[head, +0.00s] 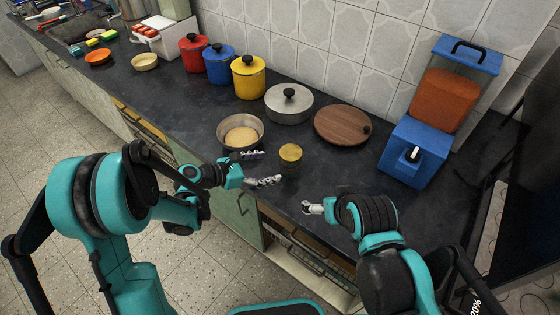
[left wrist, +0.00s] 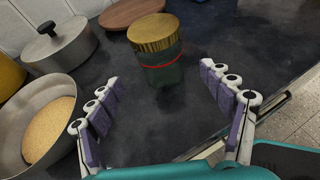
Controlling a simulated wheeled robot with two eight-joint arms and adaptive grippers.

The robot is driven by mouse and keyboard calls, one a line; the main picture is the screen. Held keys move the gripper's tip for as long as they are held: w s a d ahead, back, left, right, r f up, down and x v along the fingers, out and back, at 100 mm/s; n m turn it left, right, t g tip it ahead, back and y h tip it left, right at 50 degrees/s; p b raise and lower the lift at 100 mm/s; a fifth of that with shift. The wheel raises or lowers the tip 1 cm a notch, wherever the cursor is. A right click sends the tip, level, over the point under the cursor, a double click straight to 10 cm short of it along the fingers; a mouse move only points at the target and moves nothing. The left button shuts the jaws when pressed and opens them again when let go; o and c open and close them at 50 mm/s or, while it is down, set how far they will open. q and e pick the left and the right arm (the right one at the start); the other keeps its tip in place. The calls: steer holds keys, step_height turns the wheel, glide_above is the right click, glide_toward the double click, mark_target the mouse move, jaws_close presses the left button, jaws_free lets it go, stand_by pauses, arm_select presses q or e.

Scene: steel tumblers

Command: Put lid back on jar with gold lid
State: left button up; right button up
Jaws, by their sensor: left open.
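The jar shows in the left wrist view as a dark green, see-through body (left wrist: 162,70) with a red band near its top. The gold lid (left wrist: 153,31) rests on top of the jar; I cannot tell whether it is fully seated. In the head view the gold lid (head: 290,150) stands out on the dark counter, just right of my left gripper (head: 260,168). My left gripper (left wrist: 160,88) is open and empty, and its spread fingers point at the jar, which stands beyond the fingertips. My right gripper (head: 312,208) hangs near the counter's front edge; its opening is unclear.
A pan (head: 241,132) with a tan round content stands close behind my left gripper. A lidded pot (head: 289,103), a wooden disc (head: 343,125), and a blue dispenser (head: 413,152) stand farther back. Red, blue and yellow pots line the wall. Counter right of the jar is clear.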

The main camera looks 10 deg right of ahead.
arm_select(q)
steer(key=shift+v, duration=1.35)
steer(key=s+a+r+m+t+y, duration=0.1)
steer(key=s+a+r+m+y, duration=0.2)
steer(key=s+a+m+y, duration=0.3)
steer(key=s+a+r+m+t+y, duration=0.1)
steer(key=s+a+r+m+y, duration=0.3)
steer(key=s+a+m, duration=0.8)
steer(key=shift+s+a+r+m+y, duration=0.25)
steer(key=shift+a+m+y, duration=0.3)
steer(key=shift+m+y, duration=1.2)
steer(key=shift+m+h, duration=0.45)
